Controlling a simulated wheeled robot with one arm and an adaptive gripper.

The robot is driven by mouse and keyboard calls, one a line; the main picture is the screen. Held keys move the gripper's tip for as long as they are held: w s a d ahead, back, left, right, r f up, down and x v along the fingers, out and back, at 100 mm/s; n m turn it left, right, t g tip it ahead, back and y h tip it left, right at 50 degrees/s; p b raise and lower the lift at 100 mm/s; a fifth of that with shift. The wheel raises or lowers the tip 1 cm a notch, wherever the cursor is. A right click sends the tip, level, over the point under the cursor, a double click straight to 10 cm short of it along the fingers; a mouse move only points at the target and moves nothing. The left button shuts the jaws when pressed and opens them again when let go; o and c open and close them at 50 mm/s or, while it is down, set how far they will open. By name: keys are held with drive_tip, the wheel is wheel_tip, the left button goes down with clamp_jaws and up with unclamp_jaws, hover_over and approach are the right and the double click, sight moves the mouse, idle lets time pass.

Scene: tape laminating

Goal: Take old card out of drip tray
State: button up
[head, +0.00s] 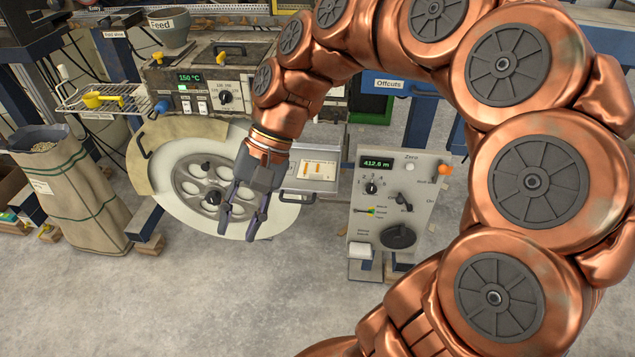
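My gripper (238,230) hangs in front of the large pale disc, pointing down. Its two fingers are apart with nothing visible between them. A shallow metal tray (331,184) with a front handle sits to the right of my gripper. A pale card-like piece (316,170) with orange marks lies in or on it, apart from my gripper. I cannot read a label that confirms this is the drip tray or the old card. Part of the tray's back is hidden by my arm.
The large disc (170,208) with a dark spoked hub stands behind my gripper. A control panel (430,175) with knobs stands to the right. A wire rack (72,99) holds a yellow scoop (92,101). A sack (85,200) stands at left. The front floor is clear.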

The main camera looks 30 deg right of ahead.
drive_tip(key=w+d+f+m+t+y+b, duration=0.2)
drive_tip(key=w+d+m+y+b, duration=0.25)
drive_tip(key=w, duration=0.45)
drive_tip(key=m+t+y+b, duration=0.1)
drive_tip(key=m+t+b, duration=0.95)
drive_tip(key=m, duration=0.55)
approach(333, 183)
wheel_tip(333, 183, up, 3)
drive_tip(key=w+a, duration=0.2)
drive_tip(key=w, duration=0.1)
drive_tip(key=x, duration=0.3)
drive_tip(key=b+x, duration=0.1)
drive_tip(key=x, duration=0.2)
drive_tip(key=shift+s+a+f, duration=0.1)
drive_tip(key=shift+a, duration=0.3)
drive_tip(key=shift+b+x, duration=0.5)
drive_tip(key=shift+x, duration=2.15)
drive_tip(key=shift+d, duration=0.25)
drive_tip(key=shift+c, duration=0.2)
clamp_jaws()
